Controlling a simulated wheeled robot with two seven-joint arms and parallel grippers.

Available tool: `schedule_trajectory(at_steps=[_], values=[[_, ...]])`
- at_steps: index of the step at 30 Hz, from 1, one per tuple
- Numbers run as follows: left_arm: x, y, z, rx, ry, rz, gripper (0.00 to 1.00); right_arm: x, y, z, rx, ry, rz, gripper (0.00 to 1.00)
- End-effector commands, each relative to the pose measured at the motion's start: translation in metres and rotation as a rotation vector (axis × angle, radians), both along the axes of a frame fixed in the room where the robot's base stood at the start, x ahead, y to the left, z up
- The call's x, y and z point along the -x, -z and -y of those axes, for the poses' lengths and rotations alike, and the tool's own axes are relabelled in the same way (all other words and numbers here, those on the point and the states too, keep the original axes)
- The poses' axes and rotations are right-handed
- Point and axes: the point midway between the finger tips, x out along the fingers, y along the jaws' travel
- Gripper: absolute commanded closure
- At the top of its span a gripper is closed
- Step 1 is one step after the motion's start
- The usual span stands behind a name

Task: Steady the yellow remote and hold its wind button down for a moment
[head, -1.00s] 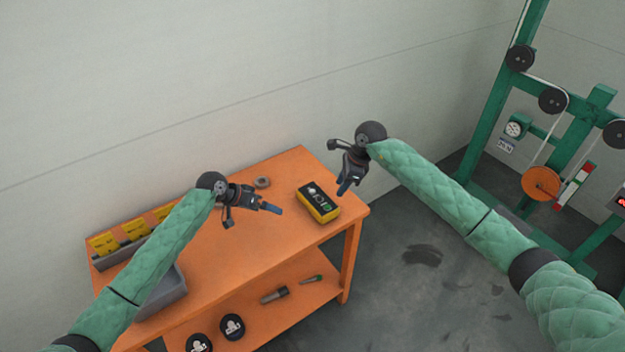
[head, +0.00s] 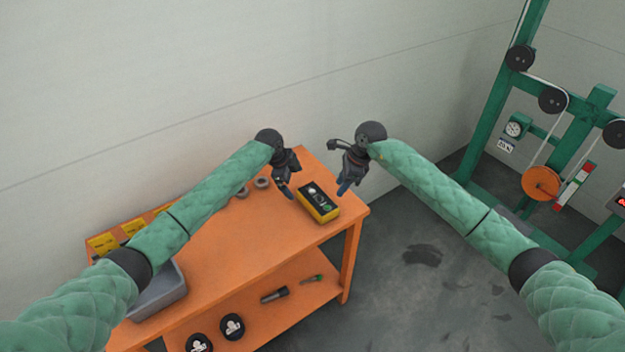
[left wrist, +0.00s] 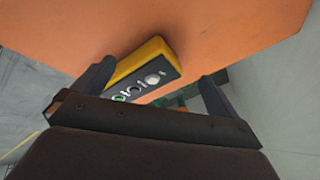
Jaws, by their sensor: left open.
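The yellow remote (head: 318,204) lies on the orange table near its right end. Its dark top face carries a row of round buttons, one pale and one green; their labels are too small to read. It also shows in the left wrist view (left wrist: 150,52), partly behind the left finger. My left gripper (head: 287,191) is open and empty, pointing down just left of the remote, apart from it. In the left wrist view the remote lies beyond the open fingers (left wrist: 155,80). My right gripper (head: 345,189) hangs just right of the remote, apart from it; its jaw opening is unclear.
The orange table (head: 225,240) has grey rings (head: 262,183) at the back and a grey bin (head: 165,290) with yellow items behind at left. Its lower shelf holds dark tools (head: 275,294) and round black items (head: 232,326). A green machine (head: 485,120) stands at right.

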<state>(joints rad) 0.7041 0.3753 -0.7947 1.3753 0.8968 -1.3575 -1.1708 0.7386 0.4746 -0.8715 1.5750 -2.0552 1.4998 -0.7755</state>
Motion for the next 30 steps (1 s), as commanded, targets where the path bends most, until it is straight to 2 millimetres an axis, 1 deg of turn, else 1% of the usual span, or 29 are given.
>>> schedule_trajectory(at_steps=[1,6,9,13,19,22,26,30], values=[[-0.001,-0.002,0.013,-0.038,0.075,0.002,0.02,0.000,0.000,0.000,0.000,0.000,0.000,0.64],[0.002,-0.002,0.043,-0.177,0.346,-0.002,0.02,0.000,0.000,0.000,0.000,0.000,0.000,0.64],[0.002,-0.003,0.054,-0.250,0.482,-0.009,0.02,0.000,0.000,0.000,0.000,0.000,0.000,0.64],[0.003,-0.004,0.062,-0.319,0.617,-0.022,0.02,0.000,0.000,0.000,0.000,0.000,0.000,0.64],[0.003,-0.004,0.065,-0.370,0.711,-0.035,0.02,0.000,0.000,0.000,0.000,0.000,0.000,0.64],[0.003,0.001,0.066,-0.376,0.723,-0.038,0.02,0.000,0.000,0.000,0.000,0.000,0.000,0.64],[0.004,0.016,0.066,-0.376,0.722,-0.039,0.02,0.000,0.000,0.000,0.000,0.000,0.000,0.64],[0.003,0.035,0.066,-0.375,0.720,-0.038,0.02,0.000,0.000,0.000,0.000,0.000,0.000,0.64]])
